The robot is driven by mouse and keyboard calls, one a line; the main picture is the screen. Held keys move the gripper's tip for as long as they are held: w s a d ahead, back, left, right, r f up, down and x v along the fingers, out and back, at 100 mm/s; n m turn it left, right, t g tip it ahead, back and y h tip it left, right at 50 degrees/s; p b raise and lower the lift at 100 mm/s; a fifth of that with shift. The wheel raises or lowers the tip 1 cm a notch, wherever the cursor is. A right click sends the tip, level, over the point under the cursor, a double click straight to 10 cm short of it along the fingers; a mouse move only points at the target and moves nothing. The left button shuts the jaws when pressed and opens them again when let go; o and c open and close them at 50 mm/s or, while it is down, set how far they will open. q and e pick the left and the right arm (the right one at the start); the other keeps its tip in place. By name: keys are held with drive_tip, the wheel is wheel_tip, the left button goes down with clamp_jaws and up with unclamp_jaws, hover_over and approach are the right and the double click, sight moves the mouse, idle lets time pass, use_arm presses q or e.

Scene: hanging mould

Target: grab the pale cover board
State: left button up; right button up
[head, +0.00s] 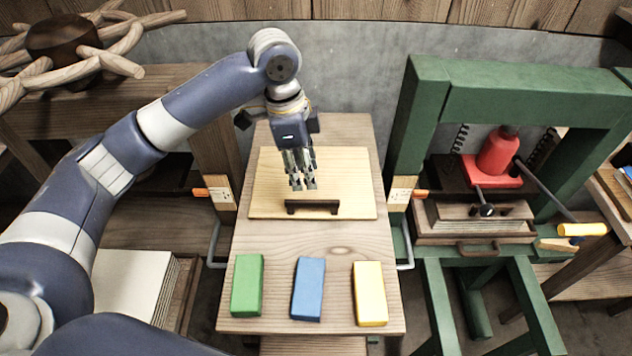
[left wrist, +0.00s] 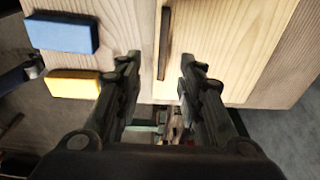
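The pale cover board (head: 352,172) lies flat on the wooden table in the head view. A dark bar handle (head: 312,207) is fixed near its front edge. My left gripper (head: 301,187) points down over the board, just behind the handle in the picture. In the left wrist view the fingers (left wrist: 159,65) are apart with nothing between them, and the handle (left wrist: 164,43) shows beyond the tips, roughly between them. The pale board (left wrist: 222,35) also shows there. I cannot tell the exact height of the fingertips above the handle. My right gripper is not in view.
Green (head: 247,285), blue (head: 308,289) and yellow (head: 370,293) blocks lie along the front of the table (head: 270,238). A green press frame (head: 530,95) with a red jack (head: 497,152) stands at right. A wooden spoked wheel (head: 65,40) is at upper left.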

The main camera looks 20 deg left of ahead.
use_arm(q)
hover_over(312, 200)
drive_tip(key=f, duration=0.4)
drive_tip(key=shift+s+a+f+p, duration=0.25)
drive_tip(key=shift+a+p, duration=0.15)
drive_tip(key=shift+d+f, duration=0.1)
drive_tip(key=shift+f, duration=0.6)
drive_tip(key=f, duration=0.1)
drive_tip(key=f+p, duration=0.1)
drive_tip(key=f, duration=0.1)
drive_tip(key=f+p, duration=0.1)
drive_tip(key=shift+w+d+f, duration=0.15)
drive_tip(key=shift+w+d, duration=0.05)
drive_tip(key=shift+d, duration=0.1)
drive_tip(key=shift+f, duration=0.5)
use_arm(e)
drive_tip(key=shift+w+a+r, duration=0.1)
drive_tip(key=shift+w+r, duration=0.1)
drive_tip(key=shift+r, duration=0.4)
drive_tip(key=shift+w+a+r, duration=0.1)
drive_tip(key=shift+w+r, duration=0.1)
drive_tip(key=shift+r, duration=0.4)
use_arm(q)
drive_tip(key=shift+f+p, duration=0.25)
drive_tip(key=shift+p, duration=0.15)
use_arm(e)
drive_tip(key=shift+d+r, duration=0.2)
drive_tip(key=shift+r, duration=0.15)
use_arm(q)
clamp_jaws()
